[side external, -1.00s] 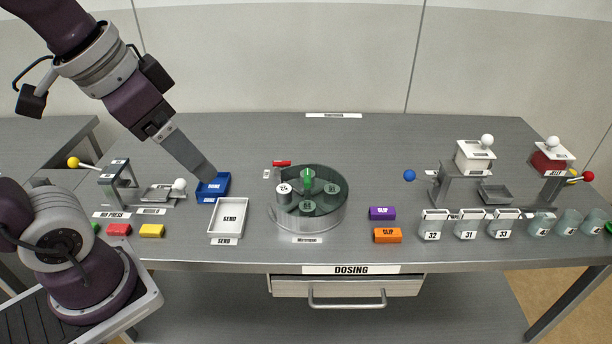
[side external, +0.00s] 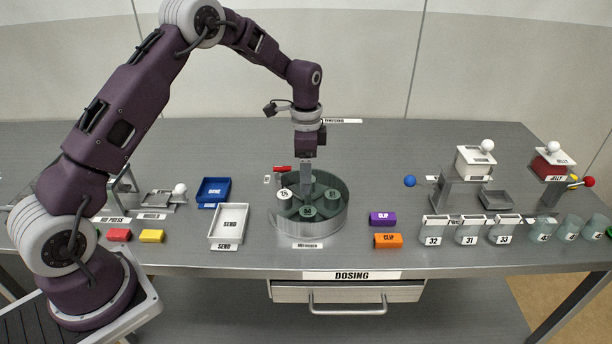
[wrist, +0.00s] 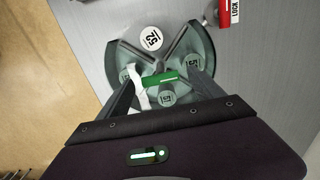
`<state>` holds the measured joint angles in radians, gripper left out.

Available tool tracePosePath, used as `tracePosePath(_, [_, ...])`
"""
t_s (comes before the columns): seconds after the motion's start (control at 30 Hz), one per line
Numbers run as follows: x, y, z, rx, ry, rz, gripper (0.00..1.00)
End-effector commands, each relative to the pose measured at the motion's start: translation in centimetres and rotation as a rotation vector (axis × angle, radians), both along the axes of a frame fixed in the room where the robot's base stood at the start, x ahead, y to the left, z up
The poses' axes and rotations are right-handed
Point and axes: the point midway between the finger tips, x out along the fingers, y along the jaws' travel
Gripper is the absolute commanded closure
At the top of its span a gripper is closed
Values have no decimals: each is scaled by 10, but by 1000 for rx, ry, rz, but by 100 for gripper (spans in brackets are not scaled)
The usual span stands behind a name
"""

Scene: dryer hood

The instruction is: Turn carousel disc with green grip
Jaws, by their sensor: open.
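The carousel disc (side external: 336,214) is a round grey-green dish with several labelled round pots, dividers and a metal rim, at the middle of the table. A white-topped pot (side external: 284,196) sits at its left side. In the wrist view the green grip (wrist: 160,79) is a bar across the disc's centre. My gripper (side external: 306,192) points straight down over the disc's centre and hides the grip in the side view. In the wrist view my gripper (wrist: 162,84) is open, with one finger on each side of the green grip. Contact cannot be told.
A red lock piece (side external: 282,169) lies behind the disc; it also shows in the wrist view (wrist: 230,12). A white tray (side external: 229,226) and a blue tray (side external: 213,190) stand left. Purple (side external: 382,218) and orange (side external: 387,241) clip blocks stand right.

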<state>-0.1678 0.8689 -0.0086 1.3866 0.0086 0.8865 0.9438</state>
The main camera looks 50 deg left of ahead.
Motion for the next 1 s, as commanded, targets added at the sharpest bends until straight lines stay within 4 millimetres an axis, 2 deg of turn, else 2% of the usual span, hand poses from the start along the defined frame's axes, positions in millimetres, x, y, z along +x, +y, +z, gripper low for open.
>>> tracePosePath(0.1, [0,0,-11,0,1,0,24])
tracePosePath(0.37, [0,0,-13,0,0,1,26])
tracePosePath(0.73, [0,0,-12,0,-1,1,98])
tracePosePath(1.0, [0,0,-12,0,-1,6,100])
